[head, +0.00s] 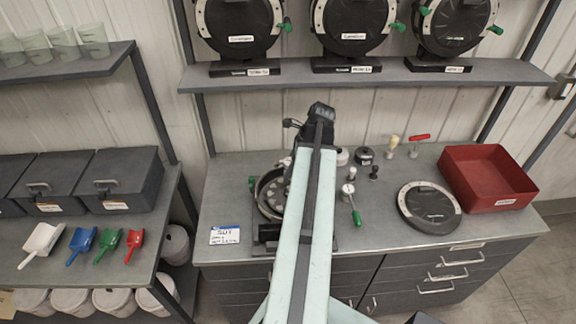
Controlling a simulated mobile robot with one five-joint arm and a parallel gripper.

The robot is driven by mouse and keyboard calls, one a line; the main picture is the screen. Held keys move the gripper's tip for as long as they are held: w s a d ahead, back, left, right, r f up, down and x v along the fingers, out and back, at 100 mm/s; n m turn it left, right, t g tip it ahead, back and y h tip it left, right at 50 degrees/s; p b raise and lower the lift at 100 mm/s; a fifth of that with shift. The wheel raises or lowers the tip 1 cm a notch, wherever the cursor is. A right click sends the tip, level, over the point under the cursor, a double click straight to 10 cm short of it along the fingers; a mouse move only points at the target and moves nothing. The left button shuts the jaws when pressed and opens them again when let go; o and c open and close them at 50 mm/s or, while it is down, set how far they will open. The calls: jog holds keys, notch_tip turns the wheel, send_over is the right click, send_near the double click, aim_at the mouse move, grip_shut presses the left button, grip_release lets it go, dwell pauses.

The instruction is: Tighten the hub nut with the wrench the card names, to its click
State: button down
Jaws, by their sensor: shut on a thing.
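My arm reaches away over the bench, and my gripper (318,118) is at its far end, above the back of the bench. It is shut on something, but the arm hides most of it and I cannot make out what. The seed meter (268,196), an open round housing, stands on the bench left of my arm, which covers its right part. I cannot make out the hub nut. The card (225,234), white with a blue top, lies at the bench's front left. Its writing is too small to read surely. I cannot identify a wrench.
A green-handled tool (352,205), a round disc (429,206) and a red tray (488,178) are right of my arm. A red-handled tool (417,143) and small knobbed parts stand behind. A shelf (400,77) with round meters overhangs the back. Scoops lie on the left bench.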

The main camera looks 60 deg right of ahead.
aim_at(288, 188)
jog(key=shift+s+f+b, duration=0.1)
jog(key=shift+f+b, duration=3)
jog(key=shift+f, duration=0.25)
jog(key=shift+f+b, duration=1.4)
jog(key=shift+b, duration=0.05)
jog(key=c, duration=0.7)
grip_release()
jog(key=shift+o, duration=0.5)
jog(key=o, duration=0.4)
jog(key=shift+r, duration=0.1)
